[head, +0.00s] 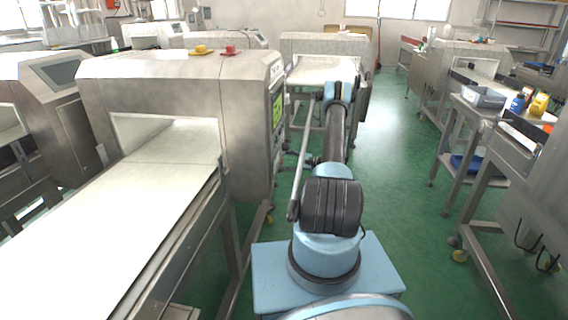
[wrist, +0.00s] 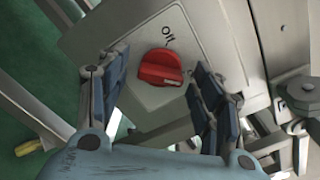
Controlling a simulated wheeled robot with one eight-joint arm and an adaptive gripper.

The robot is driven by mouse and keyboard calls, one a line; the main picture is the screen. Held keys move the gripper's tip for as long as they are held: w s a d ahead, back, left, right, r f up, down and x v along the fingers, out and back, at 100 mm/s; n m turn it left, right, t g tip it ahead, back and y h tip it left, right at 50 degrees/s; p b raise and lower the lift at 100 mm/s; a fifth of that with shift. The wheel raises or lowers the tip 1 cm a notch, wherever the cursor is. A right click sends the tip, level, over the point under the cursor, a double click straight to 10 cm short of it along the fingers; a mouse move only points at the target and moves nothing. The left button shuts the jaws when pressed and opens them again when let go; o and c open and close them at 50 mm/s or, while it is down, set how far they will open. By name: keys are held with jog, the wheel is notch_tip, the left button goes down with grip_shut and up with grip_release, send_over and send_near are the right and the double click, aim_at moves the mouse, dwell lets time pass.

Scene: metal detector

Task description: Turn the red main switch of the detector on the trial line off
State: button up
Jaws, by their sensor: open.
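The red main switch (wrist: 160,68) is a round knob with a raised grip bar, on a pale grey panel (wrist: 125,40) in the wrist view. A short dark label is printed beside it, too small to read surely. My gripper (wrist: 161,84) is open, with one dark-padded finger on each side of the knob. The fingers look apart from it; their exact depth is hard to tell. In the head view the nearest steel detector (head: 180,80) stands left of my arm, with a green screen on its end. The switch and gripper fingers cannot be made out there.
A white conveyor belt (head: 110,200) runs through the detector at left. Another detector (head: 325,45) stands behind my arm. A steel table with a grey tray (head: 483,97) and bottles is at right. Green floor (head: 400,150) between is clear.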

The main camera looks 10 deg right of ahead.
jog(key=shift+c, duration=0.6)
jog(key=c, duration=0.9)
jog(key=shift+c, duration=0.2)
jog(key=shift+n, duration=0.3)
jog(key=shift+f+n, duration=0.1)
jog(key=shift+n, duration=8.5)
